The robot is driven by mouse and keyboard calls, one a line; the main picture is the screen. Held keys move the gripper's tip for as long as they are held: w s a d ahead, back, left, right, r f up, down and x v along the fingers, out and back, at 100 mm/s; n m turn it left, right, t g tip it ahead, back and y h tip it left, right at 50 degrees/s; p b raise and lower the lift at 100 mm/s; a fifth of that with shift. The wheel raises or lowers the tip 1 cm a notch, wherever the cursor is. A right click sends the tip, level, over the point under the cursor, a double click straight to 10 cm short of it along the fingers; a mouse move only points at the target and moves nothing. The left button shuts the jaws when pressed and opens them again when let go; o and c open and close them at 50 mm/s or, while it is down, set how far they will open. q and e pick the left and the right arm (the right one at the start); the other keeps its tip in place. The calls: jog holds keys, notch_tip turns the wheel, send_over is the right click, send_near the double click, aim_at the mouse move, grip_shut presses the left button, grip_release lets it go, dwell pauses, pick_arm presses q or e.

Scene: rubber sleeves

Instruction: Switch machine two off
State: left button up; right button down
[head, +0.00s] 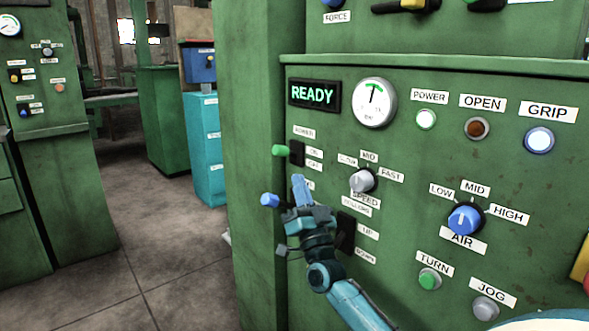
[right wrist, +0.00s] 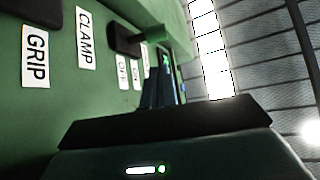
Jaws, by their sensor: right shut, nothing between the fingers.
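No machine number is readable. The POWER lever (head: 280,150) has a green knob that sticks out to the left from a dark plate, with ON and OFF labels beside it. My right gripper (head: 299,184) is shut and empty, fingers pointing up, just below the POWER lever and apart from it in the picture. Its fingers also show in the right wrist view (right wrist: 160,92), near a dark switch plate (right wrist: 123,40). My left gripper is not in view.
A blue-knobbed lever (head: 270,200) sticks out beside my right gripper, with its UP/DOWN plate (head: 346,232) partly behind my arm. A SPEED dial (head: 362,180) and AIR dial (head: 465,218) lie to the right. Another green machine (head: 45,150) stands left across open floor.

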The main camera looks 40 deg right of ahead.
aim_at(290, 153)
jog(key=b+x, duration=0.1)
jog(key=x, duration=0.8)
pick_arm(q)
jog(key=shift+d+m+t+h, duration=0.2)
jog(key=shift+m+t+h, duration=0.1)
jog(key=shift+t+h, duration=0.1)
pick_arm(e)
jog(key=shift+f+n+y+b, duration=0.15)
jog(key=shift+n+y+b, duration=0.25)
jog(key=shift+n+b, duration=0.1)
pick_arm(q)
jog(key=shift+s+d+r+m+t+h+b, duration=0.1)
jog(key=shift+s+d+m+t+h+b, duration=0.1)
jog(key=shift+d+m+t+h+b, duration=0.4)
pick_arm(e)
jog(key=shift+a+f+n+t+y, duration=0.15)
jog(key=shift+n+t+y, duration=0.15)
jog(key=shift+n+y, duration=0.3)
jog(key=shift+a+f+n+t+y, duration=0.1)
jog(key=shift+f+n+t+y, duration=0.15)
jog(key=shift+n+y, duration=0.3)
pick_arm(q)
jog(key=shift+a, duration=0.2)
